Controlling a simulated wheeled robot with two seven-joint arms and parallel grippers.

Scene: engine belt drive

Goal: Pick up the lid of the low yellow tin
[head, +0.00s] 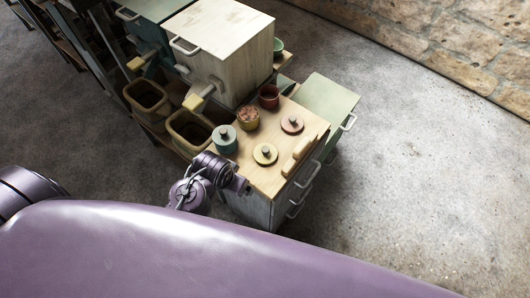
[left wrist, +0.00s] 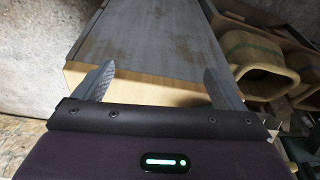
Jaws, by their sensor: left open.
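A flat yellow lid (head: 265,154) with a pale knob lies on the wooden counter top (head: 245,170), near its front edge. My left gripper (left wrist: 159,69) is open and empty in the left wrist view. There its fingers face a grey panel (left wrist: 150,35) with a light wooden edge; no lid shows. In the head view my left wrist is beside the counter's left front corner, left of the yellow lid and apart from it. My right gripper is not in view.
A lidded teal tin (head: 224,139), an uncovered red tin (head: 269,96) and a red lid (head: 292,124) share the counter. Wooden bars (head: 298,152) lie at its right edge. Tall cabinets (head: 222,45) stand behind; square tan bins (head: 188,130) are at the left.

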